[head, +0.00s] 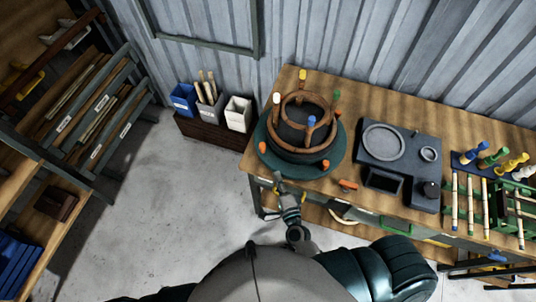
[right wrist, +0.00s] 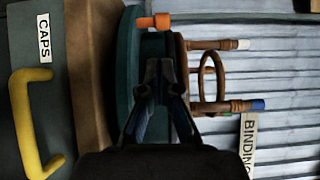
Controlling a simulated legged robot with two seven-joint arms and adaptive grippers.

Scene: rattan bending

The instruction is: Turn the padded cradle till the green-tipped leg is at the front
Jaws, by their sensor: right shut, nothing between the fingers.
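The padded cradle (head: 270,160) is a round dark teal base with several orange knobs around its rim, standing at the bench's left end. It holds a ringed rattan frame (head: 284,138) with upright legs. The blue-tipped leg (head: 311,121) is at the front, the green-tipped leg (head: 337,95) at the right, the yellow-tipped leg (head: 302,75) at the back and the white-tipped leg (head: 276,98) at the left. My right gripper (head: 278,180) is shut and empty at the cradle's front edge. In the right wrist view its fingers (right wrist: 158,68) overlap the cradle; contact is unclear. My left gripper is out of view.
A grey tray block (head: 396,153) stands right of the cradle, with an orange item (head: 348,184) near the bench edge. Colour-handled tools and a green rack (head: 500,203) are further right. A drawer labelled CAPS has a yellow handle (right wrist: 30,120). Floor at left is clear.

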